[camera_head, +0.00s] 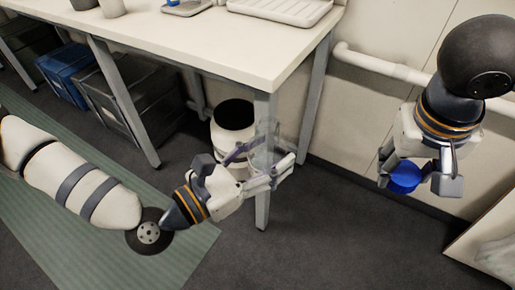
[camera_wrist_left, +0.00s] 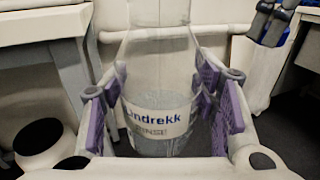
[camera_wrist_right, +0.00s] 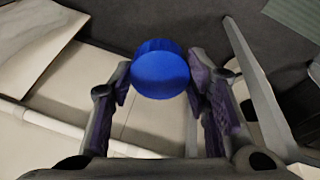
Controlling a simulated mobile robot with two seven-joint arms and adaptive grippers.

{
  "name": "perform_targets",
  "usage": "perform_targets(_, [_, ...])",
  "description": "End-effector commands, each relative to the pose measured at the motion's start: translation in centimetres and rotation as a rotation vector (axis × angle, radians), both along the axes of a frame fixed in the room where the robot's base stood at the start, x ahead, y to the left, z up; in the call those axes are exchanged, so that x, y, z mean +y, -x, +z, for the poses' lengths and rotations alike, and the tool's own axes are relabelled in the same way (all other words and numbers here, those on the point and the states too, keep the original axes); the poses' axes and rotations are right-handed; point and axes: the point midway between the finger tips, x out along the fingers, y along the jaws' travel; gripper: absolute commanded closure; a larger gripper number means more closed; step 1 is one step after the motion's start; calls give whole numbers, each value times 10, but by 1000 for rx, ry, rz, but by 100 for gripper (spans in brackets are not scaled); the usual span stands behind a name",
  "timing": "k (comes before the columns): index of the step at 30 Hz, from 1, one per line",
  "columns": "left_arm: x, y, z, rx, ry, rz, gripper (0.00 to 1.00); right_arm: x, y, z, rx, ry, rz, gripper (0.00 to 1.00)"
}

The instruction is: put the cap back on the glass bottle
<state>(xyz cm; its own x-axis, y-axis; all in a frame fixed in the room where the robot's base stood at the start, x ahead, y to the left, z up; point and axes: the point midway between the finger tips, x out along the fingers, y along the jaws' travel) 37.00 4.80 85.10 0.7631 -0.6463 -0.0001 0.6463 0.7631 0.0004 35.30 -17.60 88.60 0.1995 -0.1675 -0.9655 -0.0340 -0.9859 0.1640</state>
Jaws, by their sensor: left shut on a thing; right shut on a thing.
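My left gripper (camera_head: 262,168) is shut on a clear glass bottle (camera_head: 265,141) and holds it upright in front of the table leg. In the left wrist view the bottle (camera_wrist_left: 158,85) stands between the purple finger pads and bears a white label. Its neck and top are out of that view, and its top is hard to make out in the head view. My right gripper (camera_head: 421,180) is shut on a blue cap (camera_head: 404,177), well to the right of the bottle and apart from it. The cap (camera_wrist_right: 160,69) also shows between the fingertips in the right wrist view.
A white table (camera_head: 215,45) with a tray (camera_head: 280,10) is at the back. Below it stand a white drum with a black top (camera_head: 234,118), a dark crate (camera_head: 125,98) and a blue crate (camera_head: 66,75). A pale rail (camera_head: 385,66) runs along the wall. Open space lies between the grippers.

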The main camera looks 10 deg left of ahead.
Motion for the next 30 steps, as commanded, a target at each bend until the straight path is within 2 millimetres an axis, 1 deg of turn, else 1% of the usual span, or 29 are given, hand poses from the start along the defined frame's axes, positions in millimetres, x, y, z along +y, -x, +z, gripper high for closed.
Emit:
perform_targets(5, [0, 0, 1, -1, 1, 2, 96, 2, -2, 2, 0, -2, -6, 71])
perform_targets(8, [0, 0, 1, -2, 1, 2, 96, 14, -13, 13, 3, -15, -37, 71])
perform_targets(11, [0, 0, 1, -2, 1, 2, 96, 40, -28, 34, 11, -41, -90, 71])
perform_targets(12, [0, 0, 1, -2, 1, 3, 96, 53, -33, 42, 15, -52, -112, 71])
perform_targets(14, [0, 0, 1, -3, 1, 3, 96, 73, -38, 55, 23, -68, -143, 71])
perform_targets(15, [0, 0, 1, -3, 1, 3, 96, 87, -40, 64, 25, -79, -162, 71])
perform_targets(17, [0, 0, 1, -3, 1, 3, 96, 108, -42, 75, 30, -96, -187, 71])
perform_targets(21, [0, 0, 1, -3, 1, 3, 96, 157, -37, 100, 41, -130, -235, 71])
perform_targets(24, [0, 0, 1, -3, 1, 3, 96, 186, -30, 112, 46, -151, -257, 71])
perform_targets(27, [0, 0, 1, -3, 1, 3, 96, 208, -23, 121, 51, -166, -272, 71])
perform_targets(30, [0, 0, 1, -3, 1, 3, 96, 220, -18, 126, 54, -175, -280, 71])
